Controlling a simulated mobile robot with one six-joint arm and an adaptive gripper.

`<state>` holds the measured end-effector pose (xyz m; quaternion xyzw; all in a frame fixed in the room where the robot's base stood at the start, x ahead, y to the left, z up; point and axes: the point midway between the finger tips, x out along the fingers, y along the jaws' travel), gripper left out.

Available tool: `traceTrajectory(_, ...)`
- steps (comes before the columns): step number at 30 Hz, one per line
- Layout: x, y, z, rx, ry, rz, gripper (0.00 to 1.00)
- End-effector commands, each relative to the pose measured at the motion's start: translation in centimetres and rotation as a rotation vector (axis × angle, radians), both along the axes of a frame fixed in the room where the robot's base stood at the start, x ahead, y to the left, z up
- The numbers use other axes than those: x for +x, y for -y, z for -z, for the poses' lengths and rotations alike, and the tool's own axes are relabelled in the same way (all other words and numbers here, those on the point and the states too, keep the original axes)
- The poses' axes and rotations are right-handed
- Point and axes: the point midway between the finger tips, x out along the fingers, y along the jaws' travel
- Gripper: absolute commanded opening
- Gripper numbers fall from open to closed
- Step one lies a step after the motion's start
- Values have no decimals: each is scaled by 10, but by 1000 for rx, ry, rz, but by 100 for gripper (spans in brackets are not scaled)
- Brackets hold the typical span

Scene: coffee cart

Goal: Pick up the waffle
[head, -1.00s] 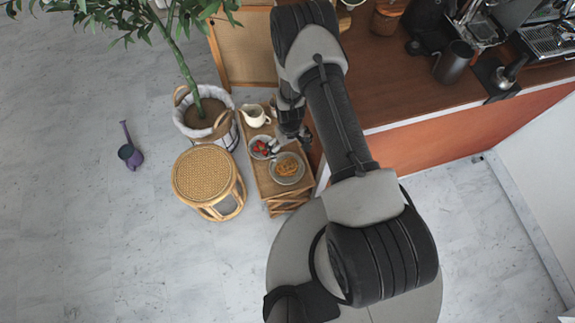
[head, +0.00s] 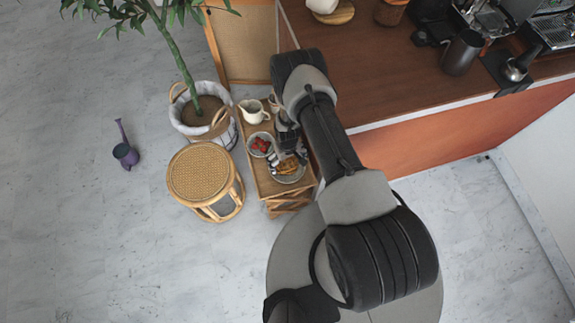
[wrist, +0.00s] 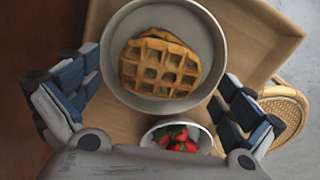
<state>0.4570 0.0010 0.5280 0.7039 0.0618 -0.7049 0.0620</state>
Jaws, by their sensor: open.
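The waffle (wrist: 160,66) is round and golden brown and lies in a grey plate with a raised rim (wrist: 211,84). In the wrist view there seem to be two waffles, one partly under the other. In the head view the waffle (head: 288,167) lies on the plate near the front end of the small wooden cart. My gripper (wrist: 160,95) is open and empty, with one finger on each side of the plate's near part. In the head view my gripper (head: 287,157) is over the plate and hides part of it. I cannot tell its exact height above the waffle.
A white bowl of strawberries (wrist: 180,145) sits beside the plate on the wooden cart top (wrist: 245,45). A cream pitcher (head: 252,111) stands farther back. A wicker stool (head: 203,175) and a potted plant (head: 202,112) are left of the cart; the counter (head: 400,70) is right.

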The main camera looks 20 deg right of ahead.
Motion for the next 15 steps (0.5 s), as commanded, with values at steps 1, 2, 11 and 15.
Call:
traceTrajectory(1, 1, 0, 5, 0, 1, 0, 100)
traceTrajectory(2, 1, 0, 5, 0, 2, 0, 100)
traceTrajectory(11, 1, 0, 5, 0, 1, 1, 95)
traceTrajectory(15, 1, 0, 5, 0, 1, 1, 86)
